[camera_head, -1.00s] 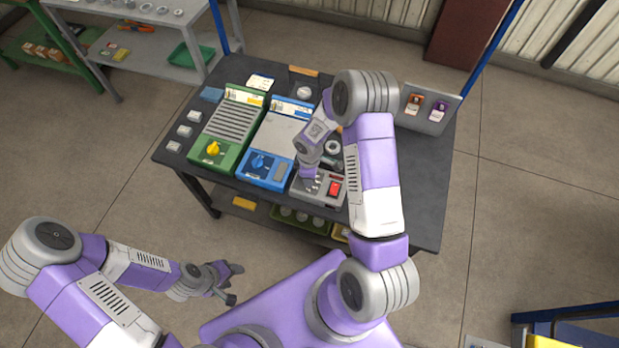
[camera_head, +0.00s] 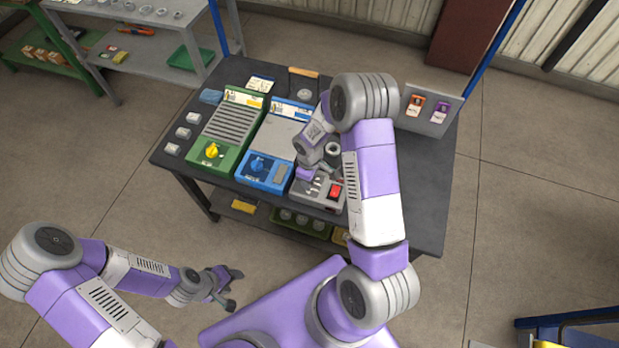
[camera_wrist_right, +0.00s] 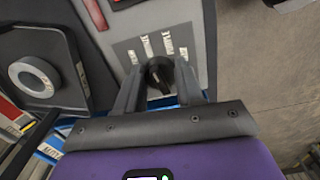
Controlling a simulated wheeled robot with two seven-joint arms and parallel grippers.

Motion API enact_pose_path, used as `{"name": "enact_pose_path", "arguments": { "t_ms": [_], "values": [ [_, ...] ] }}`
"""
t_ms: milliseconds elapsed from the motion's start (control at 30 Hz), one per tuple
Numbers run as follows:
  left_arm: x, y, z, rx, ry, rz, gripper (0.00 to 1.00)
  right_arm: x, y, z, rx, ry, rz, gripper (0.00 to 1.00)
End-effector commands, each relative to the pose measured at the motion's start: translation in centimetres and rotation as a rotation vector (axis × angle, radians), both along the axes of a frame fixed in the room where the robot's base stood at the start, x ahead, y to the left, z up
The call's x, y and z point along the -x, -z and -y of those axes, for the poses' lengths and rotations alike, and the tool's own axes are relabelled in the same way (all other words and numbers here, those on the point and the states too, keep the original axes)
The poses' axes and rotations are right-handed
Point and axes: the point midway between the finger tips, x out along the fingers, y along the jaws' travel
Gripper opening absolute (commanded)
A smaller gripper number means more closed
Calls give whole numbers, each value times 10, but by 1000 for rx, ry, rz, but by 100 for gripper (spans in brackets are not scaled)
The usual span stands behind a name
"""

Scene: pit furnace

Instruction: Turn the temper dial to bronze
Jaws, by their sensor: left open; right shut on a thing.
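The temper dial (camera_wrist_right: 158,72) is a small dark knob on a grey panel with several small pale labels around it, in the right wrist view. The lettering on these labels is too small to read. My right gripper (camera_wrist_right: 158,85) is shut on the dial, with a finger on either side. In the head view the dial is hidden under my right gripper, on the grey unit (camera_head: 331,204) with a red switch. My left gripper (camera_head: 234,289) is open and empty, low over the floor in front of the bench.
The dark bench (camera_head: 420,215) also carries a green unit (camera_head: 212,154) with a yellow knob and a blue unit (camera_head: 265,170) with a blue knob, left of the grey one. A card stand (camera_head: 429,110) is at the back right. The bench's right end is clear.

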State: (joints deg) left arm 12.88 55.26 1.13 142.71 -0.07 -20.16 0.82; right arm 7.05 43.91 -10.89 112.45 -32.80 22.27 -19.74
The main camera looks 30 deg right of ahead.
Motion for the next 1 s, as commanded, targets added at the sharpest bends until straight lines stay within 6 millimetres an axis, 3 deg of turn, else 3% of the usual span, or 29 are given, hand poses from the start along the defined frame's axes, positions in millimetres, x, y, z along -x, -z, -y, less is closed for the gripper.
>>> {"name": "enact_pose_path", "arguments": {
  "t_ms": [67,100,233,567,1000],
  "values": [
    [0,0,0,0,0,0,53,-1,-1,0,0,-1,1,6],
    [0,0,0,0,0,0,53,-1,-1,0,0,-1,1,42],
    [0,0,0,0,0,0,53,-1,0,0,0,-1,1,61],
    [0,-1,0,0,0,0,53,0,-3,0,0,-1,1,63],
    [0,-13,0,0,0,0,53,-1,-68,0,0,-2,3,63]
  ]
}}
